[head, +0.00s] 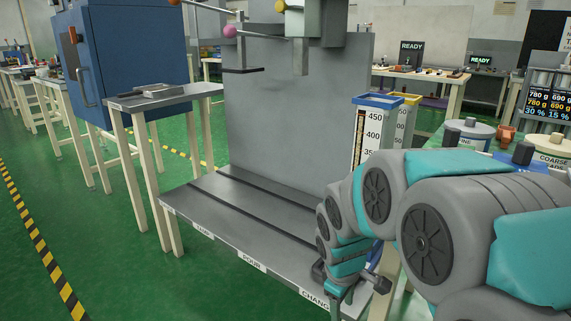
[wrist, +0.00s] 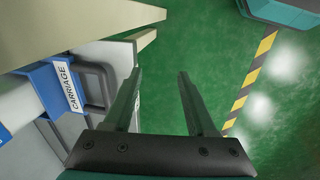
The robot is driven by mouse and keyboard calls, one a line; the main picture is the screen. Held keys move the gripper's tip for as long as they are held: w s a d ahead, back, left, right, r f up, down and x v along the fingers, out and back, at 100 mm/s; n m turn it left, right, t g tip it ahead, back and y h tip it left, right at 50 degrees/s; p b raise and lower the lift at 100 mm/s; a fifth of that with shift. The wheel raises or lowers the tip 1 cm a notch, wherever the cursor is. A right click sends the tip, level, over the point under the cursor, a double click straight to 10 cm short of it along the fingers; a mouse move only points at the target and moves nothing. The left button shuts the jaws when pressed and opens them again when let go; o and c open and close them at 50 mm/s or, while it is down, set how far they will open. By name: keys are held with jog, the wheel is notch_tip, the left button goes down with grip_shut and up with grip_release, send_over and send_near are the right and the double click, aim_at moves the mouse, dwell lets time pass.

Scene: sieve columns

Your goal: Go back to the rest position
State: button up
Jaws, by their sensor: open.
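My gripper (wrist: 158,85) is open and empty in the wrist view, with its two fingers apart above the green floor. Its left finger is close to a blue bracket (wrist: 48,85) labelled CARRIAGE and a grey handle (wrist: 100,85); I cannot tell if they touch. In the head view my arm reaches from the lower right, bent downward. My gripper (head: 338,295) is low there, by the front right corner of the grey bench (head: 215,205) and partly hidden.
A small side table (head: 160,97) and a blue cabinet (head: 130,55) stand at the left. Scaled columns (head: 376,125) with blue and yellow rims stand behind my arm, beside lidded tubs (head: 470,130). Green floor is clear at the front left, with a striped line (head: 45,250).

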jog(key=s+r+m+g+p, duration=0.1)
jog(key=s+r+m, duration=0.2)
jog(key=s, duration=0.6)
jog(key=s+d+r+m+g+y+p, duration=0.1)
jog(key=s+r+m+p, duration=0.1)
jog(key=s, duration=0.6)
jog(key=s+d+r+m+g+p, duration=0.1)
jog(key=s+r+m, duration=0.4)
jog(key=s, duration=0.4)
jog(key=shift+s+d+p, duration=0.2)
jog(key=shift+s+p, duration=0.1)
jog(key=shift+p, duration=0.1)
